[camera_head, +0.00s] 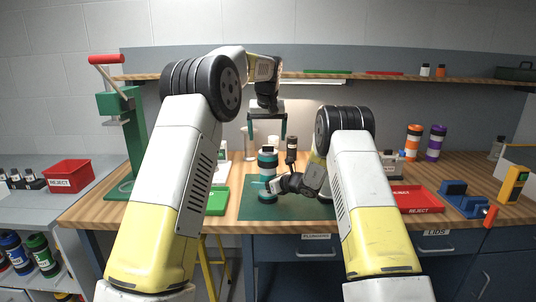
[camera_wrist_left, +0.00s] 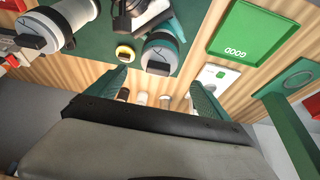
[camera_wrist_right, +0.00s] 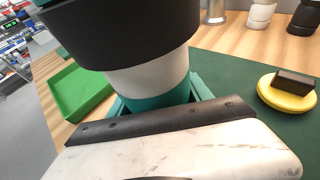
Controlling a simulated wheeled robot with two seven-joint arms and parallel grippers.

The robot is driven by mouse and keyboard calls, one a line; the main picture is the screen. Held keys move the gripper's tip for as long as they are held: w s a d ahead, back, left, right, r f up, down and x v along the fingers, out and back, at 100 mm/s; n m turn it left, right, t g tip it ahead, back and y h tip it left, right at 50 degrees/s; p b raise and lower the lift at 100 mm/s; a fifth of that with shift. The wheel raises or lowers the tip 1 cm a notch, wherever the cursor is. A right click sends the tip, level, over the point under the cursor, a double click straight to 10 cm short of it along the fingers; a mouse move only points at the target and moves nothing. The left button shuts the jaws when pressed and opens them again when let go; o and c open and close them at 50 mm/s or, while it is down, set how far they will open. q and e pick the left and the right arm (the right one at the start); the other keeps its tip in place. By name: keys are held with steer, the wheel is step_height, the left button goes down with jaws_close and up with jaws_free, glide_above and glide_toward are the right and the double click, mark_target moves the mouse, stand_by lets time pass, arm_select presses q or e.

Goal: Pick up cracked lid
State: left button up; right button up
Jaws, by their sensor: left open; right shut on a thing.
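My right gripper (camera_head: 268,187) is shut on a tube blower (camera_head: 267,162) with teal, black and white bands, standing on the green mat (camera_head: 290,210). The right wrist view shows its black and white bands (camera_wrist_right: 150,80) close up, its teal lower part between the fingers. My left gripper (camera_head: 267,122) is open and empty, above the tube, fingers pointing down. In the left wrist view the tube's top (camera_wrist_left: 161,52) lies beyond the fingertips. A yellow disc with a black grip (camera_wrist_right: 288,92) lies on the mat beside the tube.
A green GOOD tray (camera_wrist_left: 250,32) lies left of the mat. A red REJECT tray (camera_head: 415,200) and blue holders (camera_head: 462,200) stand at right. A green press (camera_head: 120,140) stands at left. Orange (camera_head: 413,142) and purple (camera_head: 435,143) tubes stand at the back right.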

mark_target(268, 146)
arm_select(q)
steer(key=shift+x, duration=2.95)
steer(key=shift+d+r, duration=0.1)
steer(key=c, duration=1.6)
steer(key=shift+r, duration=5)
arm_select(e)
steer(key=o, duration=1.7)
steer(key=v, duration=1.8)
steer(key=shift+f, duration=0.15)
arm_select(q)
steer(key=shift+d, duration=0.1)
arm_select(e)
steer(key=shift+s+d, duration=0.1)
